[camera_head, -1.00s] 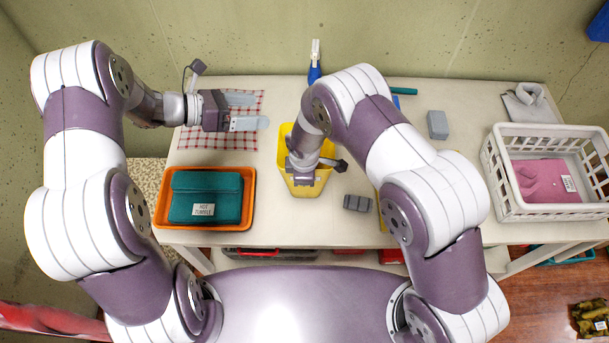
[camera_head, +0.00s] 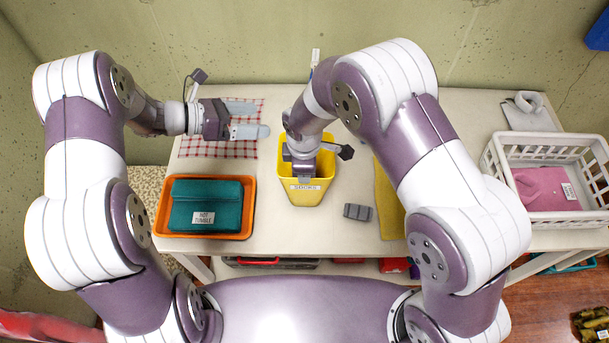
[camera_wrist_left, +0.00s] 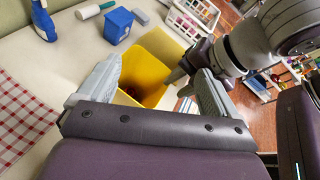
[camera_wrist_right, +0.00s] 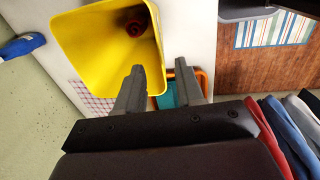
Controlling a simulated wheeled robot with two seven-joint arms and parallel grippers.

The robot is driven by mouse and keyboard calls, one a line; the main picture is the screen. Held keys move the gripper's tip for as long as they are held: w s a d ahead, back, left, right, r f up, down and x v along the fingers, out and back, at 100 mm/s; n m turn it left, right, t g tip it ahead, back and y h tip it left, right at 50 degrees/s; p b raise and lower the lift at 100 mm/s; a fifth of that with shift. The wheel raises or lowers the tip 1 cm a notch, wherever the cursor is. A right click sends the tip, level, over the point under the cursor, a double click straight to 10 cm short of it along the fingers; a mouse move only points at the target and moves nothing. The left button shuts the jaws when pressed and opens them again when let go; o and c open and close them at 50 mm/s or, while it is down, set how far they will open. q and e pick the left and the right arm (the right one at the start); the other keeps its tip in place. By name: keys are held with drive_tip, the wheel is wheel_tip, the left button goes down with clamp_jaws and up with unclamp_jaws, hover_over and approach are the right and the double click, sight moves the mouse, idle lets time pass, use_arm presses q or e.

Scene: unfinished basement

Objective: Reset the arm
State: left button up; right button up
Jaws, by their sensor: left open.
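My left gripper (camera_head: 262,119) is open and empty above the red checked cloth (camera_head: 200,150) at the table's left. In the left wrist view its two fingers (camera_wrist_left: 150,72) stand wide apart, with a yellow bin beyond them. A dark red thing (camera_wrist_right: 137,22) shows inside the bin.
An orange tray (camera_head: 247,225) holds a folded teal cloth (camera_head: 206,195) at the front left. A grey block (camera_head: 357,212) lies right of the bin, near a yellow cloth (camera_head: 387,205). A white basket (camera_head: 545,218) with pink cloth stands at right.

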drive_tip(key=shift+r, duration=0.35)
